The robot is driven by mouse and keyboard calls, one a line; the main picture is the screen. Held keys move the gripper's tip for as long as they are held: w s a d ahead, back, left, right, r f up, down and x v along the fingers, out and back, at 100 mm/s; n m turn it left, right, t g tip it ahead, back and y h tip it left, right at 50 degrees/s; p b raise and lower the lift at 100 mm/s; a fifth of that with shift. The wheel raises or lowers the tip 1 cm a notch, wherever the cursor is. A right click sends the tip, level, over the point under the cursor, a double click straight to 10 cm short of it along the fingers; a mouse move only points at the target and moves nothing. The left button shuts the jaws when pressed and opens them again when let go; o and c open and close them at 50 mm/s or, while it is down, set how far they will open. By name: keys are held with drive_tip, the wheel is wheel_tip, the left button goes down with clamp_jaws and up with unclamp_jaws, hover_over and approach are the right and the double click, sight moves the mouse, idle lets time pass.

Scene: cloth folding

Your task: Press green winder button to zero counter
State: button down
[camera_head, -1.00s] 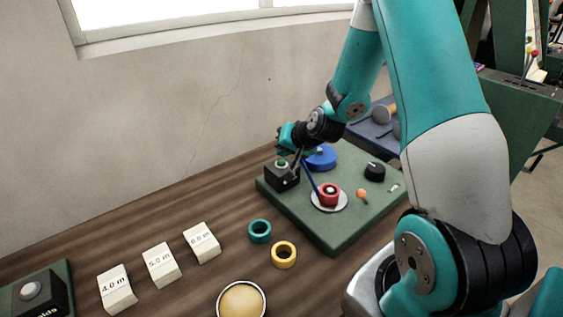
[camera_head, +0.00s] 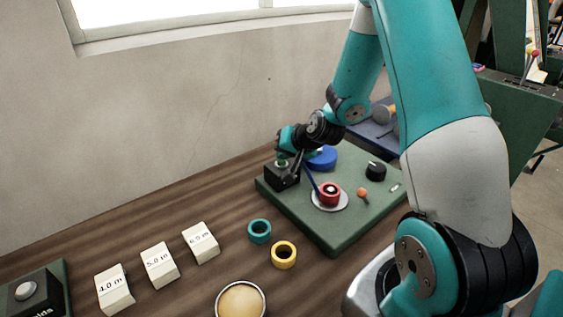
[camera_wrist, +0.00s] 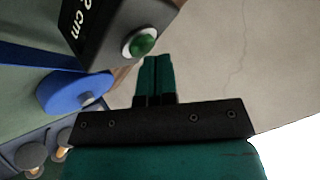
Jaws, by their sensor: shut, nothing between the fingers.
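The green button (camera_wrist: 143,45) sits in a pale ring on a black box (camera_wrist: 108,28); the box's side shows part of a "cm" marking in the wrist view. In the head view the black box (camera_head: 281,176) stands at the back left corner of the green board (camera_head: 335,237), with the button (camera_head: 282,163) on top. My gripper (camera_wrist: 157,58) is shut and empty, its fingertips beside the button in the wrist view. In the head view my gripper (camera_head: 297,160) is at the box's upper right. I cannot tell whether the fingers touch the button.
A blue round piece (camera_head: 323,157), a red spool (camera_head: 330,190), a black knob (camera_head: 375,171) and an orange knob (camera_head: 362,193) are on the board. Teal (camera_head: 260,230) and yellow (camera_head: 284,254) rings, several white labelled blocks (camera_head: 160,265) and a round dish (camera_head: 240,300) stand in front.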

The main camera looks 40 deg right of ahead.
drive_tip(key=shift+f, duration=0.25)
idle(0.4)
drive_tip(key=shift+r+p, duration=0.5)
drive_tip(key=shift+r, duration=0.4)
drive_tip(key=shift+r+p, duration=1.9)
drive_tip(key=shift+r, duration=0.6)
